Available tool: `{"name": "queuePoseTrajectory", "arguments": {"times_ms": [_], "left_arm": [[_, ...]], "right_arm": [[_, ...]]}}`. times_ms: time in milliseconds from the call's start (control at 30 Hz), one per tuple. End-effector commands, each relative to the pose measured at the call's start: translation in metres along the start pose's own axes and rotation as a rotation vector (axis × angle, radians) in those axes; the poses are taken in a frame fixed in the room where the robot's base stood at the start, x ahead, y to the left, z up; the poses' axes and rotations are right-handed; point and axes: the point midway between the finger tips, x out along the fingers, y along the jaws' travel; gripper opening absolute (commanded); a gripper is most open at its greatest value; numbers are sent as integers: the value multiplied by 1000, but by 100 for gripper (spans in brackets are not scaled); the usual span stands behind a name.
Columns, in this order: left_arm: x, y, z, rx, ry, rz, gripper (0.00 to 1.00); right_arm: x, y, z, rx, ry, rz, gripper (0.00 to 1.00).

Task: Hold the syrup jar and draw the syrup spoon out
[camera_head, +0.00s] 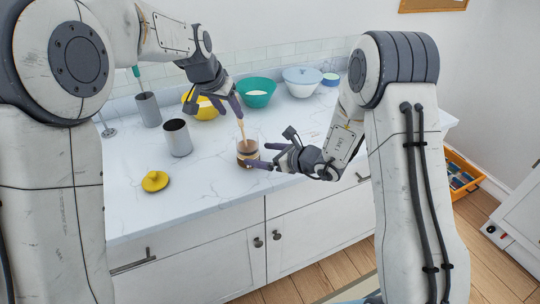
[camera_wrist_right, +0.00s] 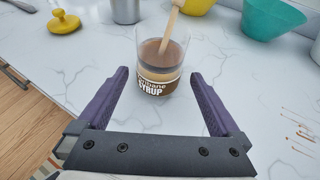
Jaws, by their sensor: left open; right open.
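The syrup jar (camera_head: 247,152) is a clear glass with brown syrup, upright on the white marble counter. In the right wrist view its label reads SYRUP (camera_wrist_right: 158,84). The wooden syrup spoon (camera_head: 242,128) stands in it, tilted, its handle rising out; it also shows in the right wrist view (camera_wrist_right: 171,28). My left gripper (camera_head: 238,112) is above the jar, open, with its fingers at the upper end of the spoon handle. My right gripper (camera_head: 262,155) is open at the jar's right side; in the wrist view its fingers (camera_wrist_right: 158,92) lie either side of the jar's near part.
A yellow lid (camera_head: 155,181) lies at the front left. A grey metal canister (camera_head: 177,138) and a grey holder (camera_head: 149,110) stand left of the jar. Yellow (camera_head: 203,107), teal (camera_head: 257,93) and white (camera_head: 302,82) bowls stand behind. Brown drips (camera_wrist_right: 303,135) mark the counter at right.

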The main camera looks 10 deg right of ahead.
Motion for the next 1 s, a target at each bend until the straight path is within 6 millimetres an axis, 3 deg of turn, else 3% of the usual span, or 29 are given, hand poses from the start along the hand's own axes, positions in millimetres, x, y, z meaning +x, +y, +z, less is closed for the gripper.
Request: {"name": "queuePoseTrajectory", "arguments": {"times_ms": [100,300,500,767,900,1000], "left_arm": [[0,0,0,0,0,0,50],[0,0,0,0,0,0,50],[0,0,0,0,0,0,50],[0,0,0,0,0,0,50],[0,0,0,0,0,0,50],[0,0,0,0,0,0,54]], "right_arm": [[23,2,0,-2,0,4,100],[50,2,0,-1,1,4,100],[62,1,0,-1,1,1,100],[62,1,0,-1,0,1,100],[62,1,0,-1,0,2,46],[62,1,0,-1,0,2,14]]}}
